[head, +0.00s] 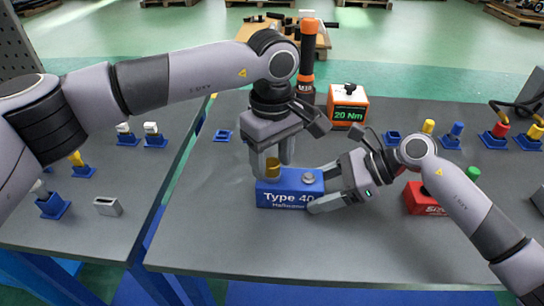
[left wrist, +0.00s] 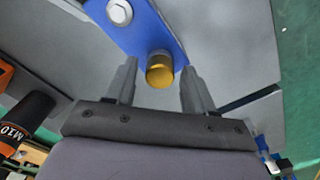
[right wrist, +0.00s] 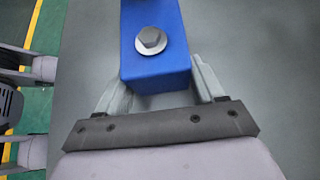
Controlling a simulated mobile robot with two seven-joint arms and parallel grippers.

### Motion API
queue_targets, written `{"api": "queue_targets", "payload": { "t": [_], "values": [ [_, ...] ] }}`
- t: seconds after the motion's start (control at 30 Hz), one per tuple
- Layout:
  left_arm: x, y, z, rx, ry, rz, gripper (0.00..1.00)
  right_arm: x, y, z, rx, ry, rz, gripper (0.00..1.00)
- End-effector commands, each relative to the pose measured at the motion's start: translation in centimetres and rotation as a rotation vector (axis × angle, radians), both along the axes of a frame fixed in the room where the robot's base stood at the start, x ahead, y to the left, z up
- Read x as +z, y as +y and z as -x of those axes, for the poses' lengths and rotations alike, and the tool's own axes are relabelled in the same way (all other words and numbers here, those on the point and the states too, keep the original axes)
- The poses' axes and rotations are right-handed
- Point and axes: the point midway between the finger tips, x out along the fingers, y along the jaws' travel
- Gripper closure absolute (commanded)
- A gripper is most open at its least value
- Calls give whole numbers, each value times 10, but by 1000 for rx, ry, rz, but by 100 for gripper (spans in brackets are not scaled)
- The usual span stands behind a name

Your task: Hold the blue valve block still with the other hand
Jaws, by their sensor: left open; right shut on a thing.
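The blue valve block (head: 290,200), lettered "Type 40", lies on the grey table. A brass cylinder (head: 272,167) stands upright on its left end and a silver hex bolt (head: 308,179) sits on its right end. My right gripper (head: 322,192) is shut on the block's right end; in the right wrist view its fingers flank the block (right wrist: 157,66). My left gripper (head: 272,160) points down over the left end, open. In the left wrist view its fingers stand apart on either side of the brass cylinder (left wrist: 160,70), with a gap to each.
An orange device (head: 347,105) reading "20 Nm" and a black and orange upright tool (head: 308,50) stand behind. A red block (head: 424,198) lies right of my right gripper. Blue holders with coloured pieces (head: 457,133) stand at the back right. The table front is clear.

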Motion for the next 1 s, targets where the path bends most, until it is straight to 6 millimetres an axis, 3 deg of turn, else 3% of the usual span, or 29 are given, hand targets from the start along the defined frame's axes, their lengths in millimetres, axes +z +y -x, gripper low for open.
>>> {"api": "queue_targets", "payload": {
  "t": [0.2, 0.47, 0.8, 1.0],
  "values": [
    [0, 0, 0, 203, 0, 0, 46, 1, 0, 0, -1, -1, -1, 73],
    [0, 0, 0, 324, 0, 0, 46, 1, 0, 0, -1, -1, -1, 73],
    [0, 0, 0, 659, 0, 0, 46, 0, 0, 0, -1, -1, -1, 73],
    [0, 0, 0, 696, 0, 0, 46, 1, 0, 0, -1, -1, -1, 73]
  ]
}}
